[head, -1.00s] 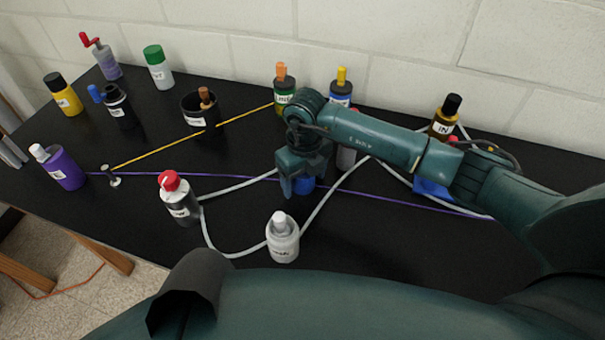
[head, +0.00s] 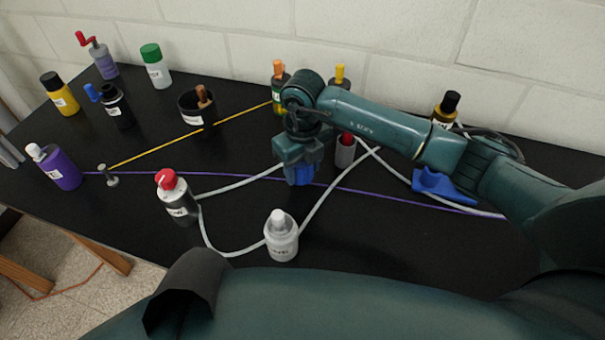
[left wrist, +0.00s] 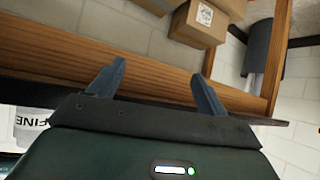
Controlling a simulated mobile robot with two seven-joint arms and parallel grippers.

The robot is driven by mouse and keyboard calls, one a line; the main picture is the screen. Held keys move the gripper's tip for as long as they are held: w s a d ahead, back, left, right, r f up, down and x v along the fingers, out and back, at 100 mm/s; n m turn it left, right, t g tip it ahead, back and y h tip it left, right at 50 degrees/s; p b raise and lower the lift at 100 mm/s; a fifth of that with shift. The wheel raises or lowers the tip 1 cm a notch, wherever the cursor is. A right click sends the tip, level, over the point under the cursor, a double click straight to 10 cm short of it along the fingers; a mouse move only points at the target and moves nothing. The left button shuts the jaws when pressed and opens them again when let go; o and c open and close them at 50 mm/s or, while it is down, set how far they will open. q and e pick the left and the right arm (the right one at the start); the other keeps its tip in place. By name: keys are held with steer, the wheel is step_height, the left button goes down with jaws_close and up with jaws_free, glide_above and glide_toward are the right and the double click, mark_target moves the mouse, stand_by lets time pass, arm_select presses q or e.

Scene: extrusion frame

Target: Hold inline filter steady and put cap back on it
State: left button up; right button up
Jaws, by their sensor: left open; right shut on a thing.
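My right gripper (head: 300,178) is shut on a blue piece (head: 299,176), perhaps the cap, and holds it over the middle of the black table. The jaws hide much of the piece. A grey cylinder with a red top (head: 345,152) stands just right of it, partly behind my arm. I cannot tell which thing is the inline filter. My left gripper (left wrist: 160,85) shows only in the left wrist view, open and empty, facing wooden beams.
A red-capped bottle (head: 176,197) and a white bottle (head: 281,236) stand in front, with pale tubing around them. A blue holder (head: 442,186) lies right. A purple line and a yellow line (head: 160,152) cross the table. More bottles stand at left and back.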

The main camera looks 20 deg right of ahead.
step_height(320, 180, up, 7)
steer(key=shift+r+b, duration=0.1)
steer(key=shift+b, duration=0.35)
steer(key=n, duration=0.3)
steer(key=s+d+n, duration=0.1)
steer(key=n, duration=0.1)
steer(key=shift+r+n, duration=0.25)
steer(key=shift+n, duration=0.05)
steer(key=s+d+n, duration=0.2)
steer(key=s+n, duration=0.1)
steer(key=n, duration=1)
steer(key=s+d+r+n, duration=0.1)
steer(key=s+n, duration=0.3)
steer(key=n, duration=0.9)
steer(key=shift+s+d+r+n, duration=0.2)
steer(key=shift+s+d+n, duration=0.1)
steer(key=shift+d, duration=0.35)
